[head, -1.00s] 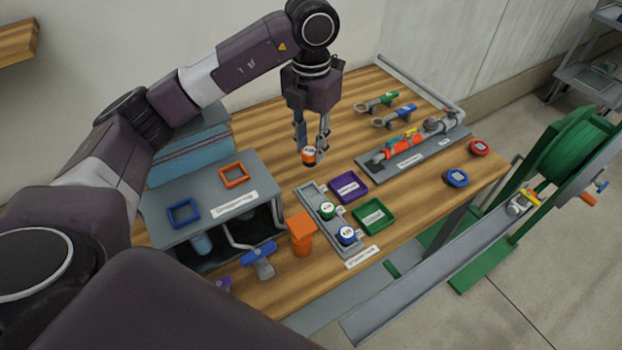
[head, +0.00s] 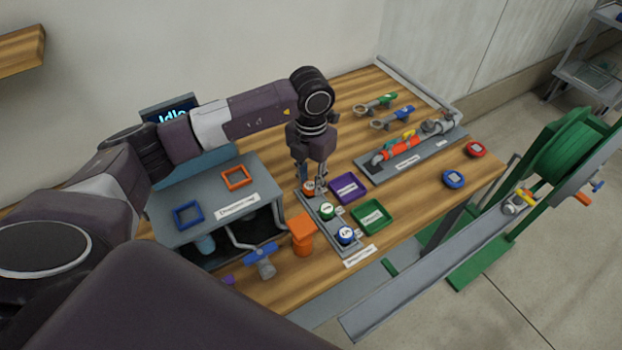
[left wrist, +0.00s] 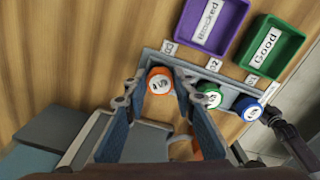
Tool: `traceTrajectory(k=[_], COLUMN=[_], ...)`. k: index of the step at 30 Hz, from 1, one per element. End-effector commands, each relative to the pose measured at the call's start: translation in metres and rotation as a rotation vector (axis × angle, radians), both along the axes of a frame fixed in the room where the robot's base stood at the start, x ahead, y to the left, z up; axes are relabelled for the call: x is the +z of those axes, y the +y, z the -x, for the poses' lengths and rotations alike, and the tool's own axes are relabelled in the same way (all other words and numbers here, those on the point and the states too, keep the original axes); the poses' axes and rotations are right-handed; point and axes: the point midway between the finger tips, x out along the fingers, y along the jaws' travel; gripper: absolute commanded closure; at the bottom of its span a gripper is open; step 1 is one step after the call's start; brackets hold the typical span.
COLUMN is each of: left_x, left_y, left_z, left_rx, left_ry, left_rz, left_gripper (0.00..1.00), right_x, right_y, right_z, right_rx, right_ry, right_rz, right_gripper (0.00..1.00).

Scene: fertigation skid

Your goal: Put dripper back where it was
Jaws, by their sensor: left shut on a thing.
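My left gripper (head: 309,184) is shut on the orange dripper with a white top (head: 308,189), at the far-left end of the grey dripper rack (head: 343,252). In the left wrist view the orange dripper (left wrist: 159,81) sits between the fingertips, over the slot end by the first label. I cannot tell whether its underside touches the rack. A green dripper (head: 326,211) and a blue dripper (head: 346,235) stand upright in the rack's other places. My right gripper is not clearly seen.
A purple "Blocked" tray (head: 348,188) and a green "Good" tray (head: 372,217) lie right of the rack. A grey bench unit (head: 212,207) with blue and orange frames is further left. Open wood lies behind the rack.

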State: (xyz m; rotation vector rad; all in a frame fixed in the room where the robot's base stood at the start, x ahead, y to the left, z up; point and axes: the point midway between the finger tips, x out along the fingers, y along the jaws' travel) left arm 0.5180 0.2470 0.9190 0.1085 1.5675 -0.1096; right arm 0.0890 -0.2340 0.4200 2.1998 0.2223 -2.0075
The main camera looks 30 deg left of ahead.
Motion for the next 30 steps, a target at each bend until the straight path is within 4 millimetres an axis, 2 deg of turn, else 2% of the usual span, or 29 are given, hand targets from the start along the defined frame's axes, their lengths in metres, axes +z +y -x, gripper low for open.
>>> traceTrajectory(k=[4,5,9,20,22,30], left_x=[-0.005,-0.003,-0.003,0.002,0.007,0.063], left_y=[0.000,0.000,0.000,0.000,0.000,0.000], left_z=[0.000,0.000,0.000,0.000,-0.001,-0.002], left_rx=[0.000,0.000,0.000,0.000,0.000,-0.001], left_ry=[0.000,0.000,0.000,0.000,-0.002,-0.006], left_rz=[0.000,0.000,0.000,0.000,-0.001,0.000], left_gripper=[0.90,0.73,0.58,0.58,0.58,0.58], right_x=[-0.005,-0.004,-0.003,0.002,-0.004,-0.022], right_y=[-0.002,-0.002,-0.003,-0.003,-0.003,-0.003], right_z=[0.000,0.000,0.000,0.000,-0.001,-0.001], right_rx=[0.001,0.001,0.001,0.001,0.001,0.001], right_ry=[0.000,0.000,-0.001,-0.001,-0.001,-0.001], right_rz=[0.002,0.002,0.003,0.003,0.003,0.003], right_gripper=[0.64,0.64,0.64,0.64,0.64,0.64])
